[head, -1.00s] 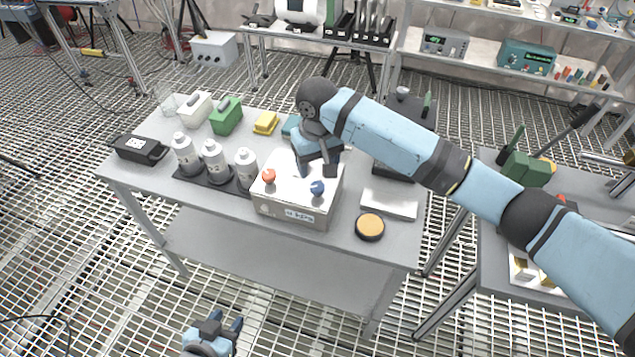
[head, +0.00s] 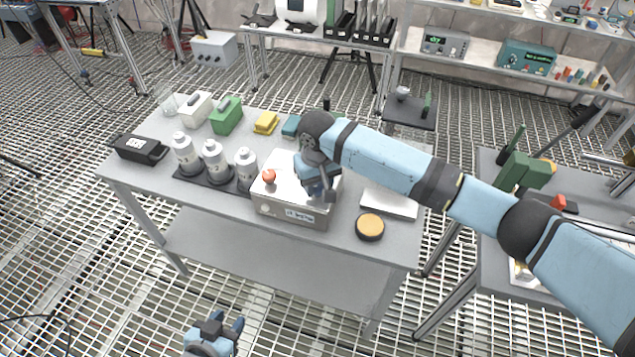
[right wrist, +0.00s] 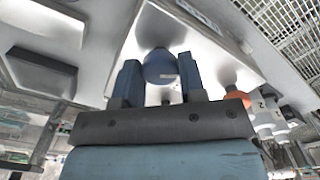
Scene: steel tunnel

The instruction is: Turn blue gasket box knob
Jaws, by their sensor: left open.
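The grey gasket box (head: 290,212) stands on the workbench, with an orange-red knob (head: 268,177) on its left side. The blue knob (right wrist: 160,67) shows in the right wrist view, between the two fingers of my right gripper (right wrist: 161,75). The fingers stand apart on either side of it; whether they touch it is unclear. In the head view my right gripper (head: 320,188) is low over the right part of the box and hides the blue knob. My left gripper (head: 219,322) is open and empty, low in front of the bench.
Several grey-white bottles (head: 214,160) stand on a dark tray left of the box. A round orange-topped tin (head: 370,226) and a white slab (head: 389,204) lie to its right. Green (head: 227,115) and yellow (head: 266,123) items are behind. The bench front (head: 200,205) is clear.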

